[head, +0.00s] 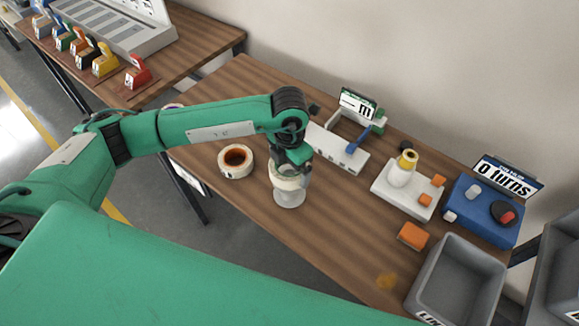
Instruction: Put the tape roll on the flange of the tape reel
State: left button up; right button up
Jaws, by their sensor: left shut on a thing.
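My left gripper (290,163) points down and is shut on a cream ring that looks like the tape roll (287,181). The roll is right above a grey round stand (289,199), which may be the tape reel with its flange. From this angle I cannot tell whether the roll rests on the stand or hangs just over it. The gripper hides the roll's top and the stand's upper part. Another cream roll with a brown-red core (236,161) lies on the table to the left. My right gripper is not in view.
The wooden table (330,235) has free room in front. To the right are a white base with a yellow-topped post (403,170), a blue box (480,215), an orange block (412,236) and a grey bin (458,280). A white fixture (338,150) stands behind the gripper.

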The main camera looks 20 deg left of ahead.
pick_arm(q)
notch_tip(320, 180, down, 2)
jog(key=shift+f, duration=0.1)
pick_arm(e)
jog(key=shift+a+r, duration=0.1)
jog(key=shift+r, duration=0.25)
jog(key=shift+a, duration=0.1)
pick_arm(q)
jog(key=shift+f, duration=0.25)
jog(key=o, duration=0.8)
jog(key=shift+r, duration=0.1)
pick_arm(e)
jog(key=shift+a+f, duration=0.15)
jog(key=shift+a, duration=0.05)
